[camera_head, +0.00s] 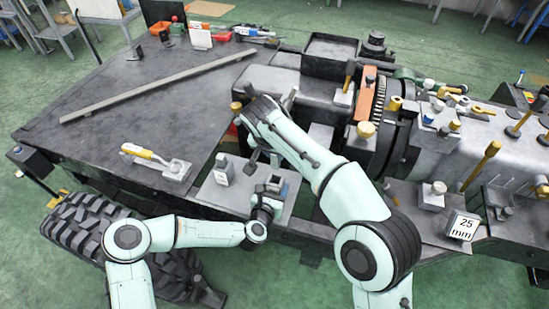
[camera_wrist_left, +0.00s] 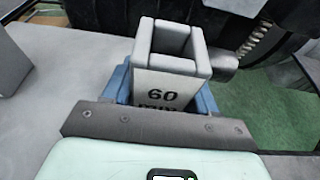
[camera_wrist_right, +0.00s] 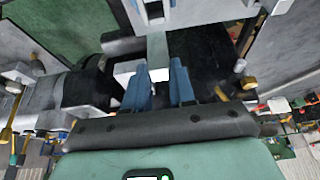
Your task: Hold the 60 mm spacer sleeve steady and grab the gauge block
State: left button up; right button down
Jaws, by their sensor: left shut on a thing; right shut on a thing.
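The 60 mm spacer sleeve (camera_wrist_left: 172,68) is a pale, hollow square tube with an open top and a "60" label. It stands upright on a grey plate and also shows in the head view (camera_head: 273,184). My left gripper (camera_wrist_left: 163,95) is shut on it, with one blue finger at each side. My right gripper (camera_wrist_right: 160,72) is shut on a slim, pale grey bar (camera_wrist_right: 157,52), which looks like the gauge block. The bar points toward the sleeve (camera_wrist_right: 152,10) in the right wrist view. My right arm hides much of that gripper in the head view.
A small grey block (camera_head: 222,170) stands left of the sleeve on the same plate. A yellow-handled tool (camera_head: 145,153) lies on the dark table (camera_head: 130,120) at the left. A 25 mm block (camera_head: 463,227) is at the right. The machine with its knobs crowds the right.

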pick_arm(q)
jog(key=o, duration=1.2)
jog(key=shift+s, duration=0.1)
jog(key=v, duration=1.1)
jog(key=shift+s+a+r, duration=0.15)
jog(key=shift+s, duration=0.2)
